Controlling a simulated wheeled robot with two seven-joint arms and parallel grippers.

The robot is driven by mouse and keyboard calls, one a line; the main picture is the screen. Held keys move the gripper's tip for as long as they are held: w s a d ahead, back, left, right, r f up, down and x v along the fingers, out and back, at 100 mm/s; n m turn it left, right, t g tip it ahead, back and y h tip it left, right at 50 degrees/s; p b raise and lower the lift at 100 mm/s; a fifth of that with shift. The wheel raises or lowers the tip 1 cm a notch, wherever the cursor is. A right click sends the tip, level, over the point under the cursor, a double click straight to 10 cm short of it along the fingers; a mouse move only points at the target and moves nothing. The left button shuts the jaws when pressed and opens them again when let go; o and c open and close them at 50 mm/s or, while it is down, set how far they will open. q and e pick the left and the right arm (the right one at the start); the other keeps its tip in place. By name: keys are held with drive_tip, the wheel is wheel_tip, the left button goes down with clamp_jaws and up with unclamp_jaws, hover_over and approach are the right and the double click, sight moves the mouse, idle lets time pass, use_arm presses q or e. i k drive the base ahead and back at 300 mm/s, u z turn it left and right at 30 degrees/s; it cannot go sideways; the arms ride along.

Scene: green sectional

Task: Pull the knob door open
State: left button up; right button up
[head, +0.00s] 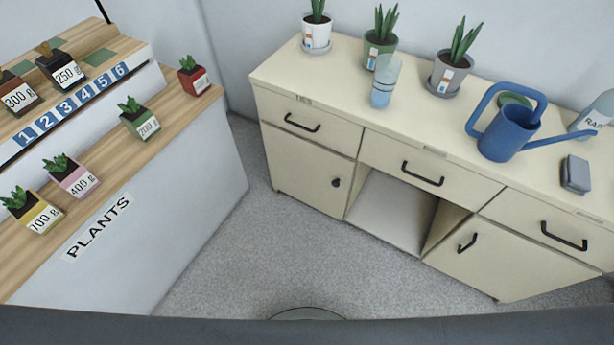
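The knob door (310,170) is the cream lower-left door of the sideboard, below the left drawer. It looks shut, flush with the cabinet front. Its small round dark knob (336,183) sits near the door's right edge, beside the open compartment. Neither of my grippers shows in the head view.
The sideboard (400,120) also has drawers with black bar handles and a lower-right door (478,240) with a handle. Potted plants, a blue watering can (508,132) and a glass (384,82) stand on top. A plant stand (190,180) is at the left. Grey floor (300,250) is clear.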

sight(316, 175)
drive_tip(key=k, duration=1.15)
drive_tip(key=z, duration=1.1)
drive_tip(key=i, duration=1.15)
drive_tip(key=u, duration=0.05)
